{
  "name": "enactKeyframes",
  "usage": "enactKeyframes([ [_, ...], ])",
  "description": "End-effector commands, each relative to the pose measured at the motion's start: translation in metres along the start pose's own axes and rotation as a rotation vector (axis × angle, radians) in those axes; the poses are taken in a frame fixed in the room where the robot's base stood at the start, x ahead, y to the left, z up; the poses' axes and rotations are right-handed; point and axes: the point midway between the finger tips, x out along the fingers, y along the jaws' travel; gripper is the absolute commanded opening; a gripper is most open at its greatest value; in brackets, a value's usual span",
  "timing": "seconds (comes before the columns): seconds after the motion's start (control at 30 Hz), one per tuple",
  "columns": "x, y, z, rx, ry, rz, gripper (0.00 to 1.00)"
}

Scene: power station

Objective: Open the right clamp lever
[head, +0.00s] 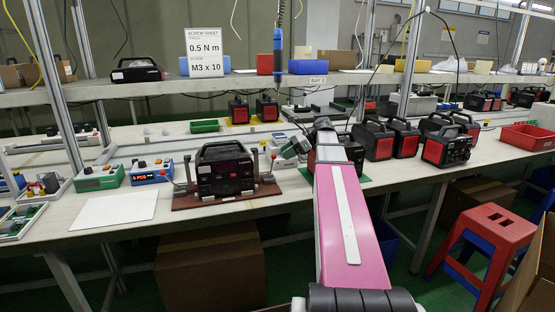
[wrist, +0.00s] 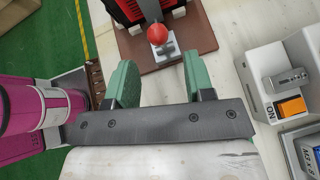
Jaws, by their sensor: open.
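A black power station (head: 225,172) sits on a brown base plate (head: 215,201) on the bench, with a clamp lever at each side. The left clamp lever (head: 187,172) stands upright. The right clamp lever (head: 273,160) has a red ball knob, which shows at the top centre of the wrist view (wrist: 157,33). My gripper (wrist: 158,72) has two green fingers spread apart with nothing between them. The knob lies beyond the fingertips, roughly in line with the gap.
A white and grey device with an orange switch (wrist: 291,106) lies right of my gripper in the wrist view. Black and red power stations (head: 378,142) stand to the right. A blue device (head: 150,172) and a white sheet (head: 115,211) lie left. A shelf (head: 200,88) runs behind.

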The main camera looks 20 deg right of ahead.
Motion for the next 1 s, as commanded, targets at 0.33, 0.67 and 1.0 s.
enactKeyframes([
  [0.33,-0.04,0.0,0.0,0.0,0.0,0.001,0.48],
  [0.67,-0.042,0.0,0.0,0.0,0.0,0.001,0.42],
  [1.0,-0.016,-0.001,0.016,-0.239,0.151,0.036,0.0],
])
